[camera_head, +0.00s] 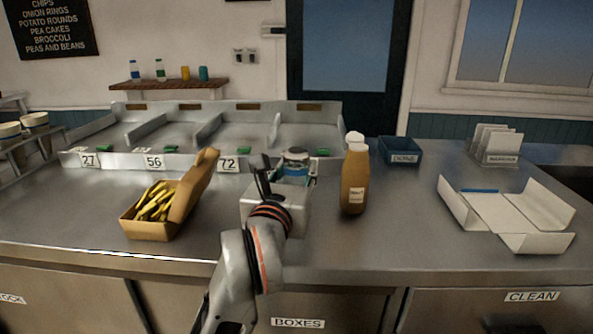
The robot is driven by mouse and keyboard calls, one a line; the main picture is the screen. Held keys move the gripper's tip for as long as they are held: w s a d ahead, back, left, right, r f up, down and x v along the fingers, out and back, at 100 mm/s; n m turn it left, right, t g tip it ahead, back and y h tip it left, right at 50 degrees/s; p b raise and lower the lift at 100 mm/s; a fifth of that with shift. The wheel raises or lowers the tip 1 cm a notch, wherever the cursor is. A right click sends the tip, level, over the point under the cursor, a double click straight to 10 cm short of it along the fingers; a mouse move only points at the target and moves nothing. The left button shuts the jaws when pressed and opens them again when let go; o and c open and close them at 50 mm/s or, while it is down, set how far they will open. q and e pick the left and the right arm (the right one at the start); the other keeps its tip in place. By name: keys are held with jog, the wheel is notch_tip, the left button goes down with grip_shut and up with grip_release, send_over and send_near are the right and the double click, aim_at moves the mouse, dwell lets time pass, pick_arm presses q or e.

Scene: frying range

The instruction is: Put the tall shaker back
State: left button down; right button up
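A jar-like shaker (294,161) with a grey lid and a blue band stands just beyond my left gripper (266,181), at the middle of the counter. Its lower part is hidden by a light grey metal box (297,212), and I cannot tell whether it stands in the box or behind it. My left gripper's dark finger shows over the box's left side. Its other finger is not clear, so I cannot tell if it is open or shut. A tall brown bottle (354,182) with a white top and a label stands upright to the right, apart from the gripper. My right gripper is not in view.
An open brown carton (148,230) of yellow chips stands at left. A metal tray unit (190,160) with numbered tags lies behind. At right are a dark blue bin (400,151), an unfolded white box (505,211) and a card rack (497,143). The front right counter is clear.

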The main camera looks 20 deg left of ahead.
pick_arm(q)
jog(key=shift+f, duration=0.2)
jog(key=c, duration=1.5)
grip_release()
jog(key=shift+o, duration=0.2)
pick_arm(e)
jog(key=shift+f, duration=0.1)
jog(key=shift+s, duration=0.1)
pick_arm(q)
jog(key=shift+s+r, duration=0.15)
jog(key=shift+r, duration=0.1)
jog(key=s+p, duration=0.1)
jog(key=s, duration=0.2)
jog(key=s+d, duration=0.1)
jog(key=s, duration=0.3)
jog(key=s+p, duration=0.1)
jog(key=s, duration=0.2)
jog(key=shift+s+d+r+p, duration=0.15)
jog(key=shift+r+p, duration=0.05)
jog(key=shift+p, duration=0.1)
jog(key=shift+s, duration=0.55)
jog(key=shift+s+d+f+p, duration=0.1)
jog(key=shift+f+p, duration=0.2)
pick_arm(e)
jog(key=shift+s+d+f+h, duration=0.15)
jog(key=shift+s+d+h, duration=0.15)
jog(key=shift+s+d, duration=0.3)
